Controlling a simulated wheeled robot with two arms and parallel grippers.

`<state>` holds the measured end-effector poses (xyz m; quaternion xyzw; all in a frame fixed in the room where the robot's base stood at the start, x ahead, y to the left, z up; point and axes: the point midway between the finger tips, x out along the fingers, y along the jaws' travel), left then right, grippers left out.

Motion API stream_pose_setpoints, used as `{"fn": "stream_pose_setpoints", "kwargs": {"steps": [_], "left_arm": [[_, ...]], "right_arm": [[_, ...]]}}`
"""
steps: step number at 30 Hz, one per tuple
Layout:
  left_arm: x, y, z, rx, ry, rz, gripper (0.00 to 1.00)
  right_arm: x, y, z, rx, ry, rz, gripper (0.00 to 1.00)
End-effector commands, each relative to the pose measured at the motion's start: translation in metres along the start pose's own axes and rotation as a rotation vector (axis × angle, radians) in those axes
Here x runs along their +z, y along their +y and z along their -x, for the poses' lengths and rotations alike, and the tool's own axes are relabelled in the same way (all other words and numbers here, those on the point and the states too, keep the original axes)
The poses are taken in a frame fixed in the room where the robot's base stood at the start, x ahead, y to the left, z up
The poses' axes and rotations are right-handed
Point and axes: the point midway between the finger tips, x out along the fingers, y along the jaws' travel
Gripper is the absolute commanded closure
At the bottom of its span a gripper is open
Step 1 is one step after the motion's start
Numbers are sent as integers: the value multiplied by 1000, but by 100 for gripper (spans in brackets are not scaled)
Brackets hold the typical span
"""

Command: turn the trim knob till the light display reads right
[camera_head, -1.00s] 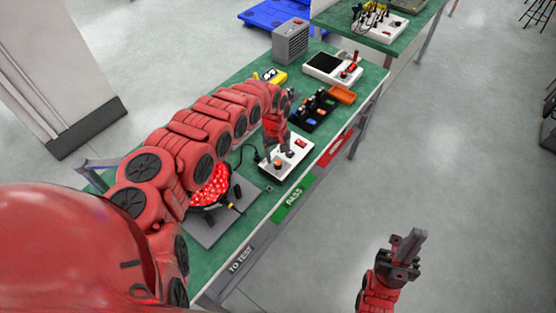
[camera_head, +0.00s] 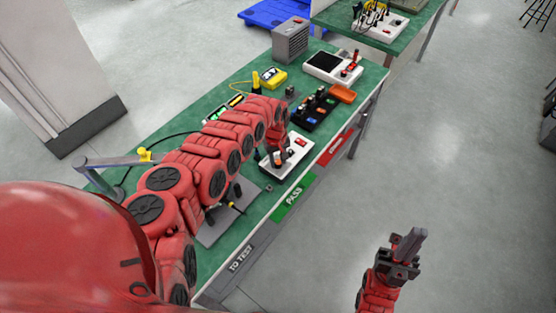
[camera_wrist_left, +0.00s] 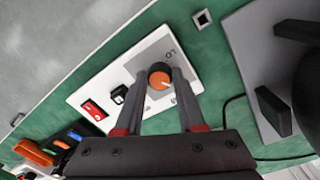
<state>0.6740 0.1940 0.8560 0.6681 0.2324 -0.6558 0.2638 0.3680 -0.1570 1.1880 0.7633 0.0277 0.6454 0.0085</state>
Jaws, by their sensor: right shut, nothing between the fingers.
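The orange trim knob (camera_wrist_left: 160,76) sits on a white box (camera_wrist_left: 120,95) with a red rocker switch (camera_wrist_left: 94,110). In the head view the white box (camera_head: 298,158) stands near the bench's front edge. My left gripper (camera_wrist_left: 160,72) has one finger on each side of the knob, very close to it. I cannot tell whether the fingers touch it. In the head view my left gripper (camera_head: 280,158) is over the box. My right gripper (camera_head: 407,245) is shut and empty, away from the bench.
The green bench (camera_head: 255,220) carries a dark bin tray (camera_head: 314,112), an orange bin (camera_head: 342,94), a yellow meter (camera_head: 273,77) and another white device (camera_head: 333,66). A grey plate (camera_head: 211,236) lies under my left arm. The floor right of the bench is clear.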

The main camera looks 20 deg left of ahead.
Motion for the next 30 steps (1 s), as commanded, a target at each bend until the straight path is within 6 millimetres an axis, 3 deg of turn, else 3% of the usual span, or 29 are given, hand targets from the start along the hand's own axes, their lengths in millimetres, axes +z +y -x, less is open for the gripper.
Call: {"fn": "stream_pose_setpoints", "kwargs": {"steps": [1, 4, 5, 17, 30], "left_arm": [[0, 0, 0, 0, 0, 0, 80], [0, 0, 0, 0, 0, 0, 98], [0, 0, 0, 0, 0, 0, 100], [0, 0, -1, 0, -3, -46, 100], [0, -1, -3, 0, -21, -373, 100]], "right_arm": [[0, 0, 0, 0, 0, 0, 100], [0, 0, 0, 0, 0, 0, 100], [0, 0, 0, 0, 0, 0, 100], [0, 0, 3, 0, 0, 0, 100], [3, -1, 18, 0, 0, 0, 100]]}}
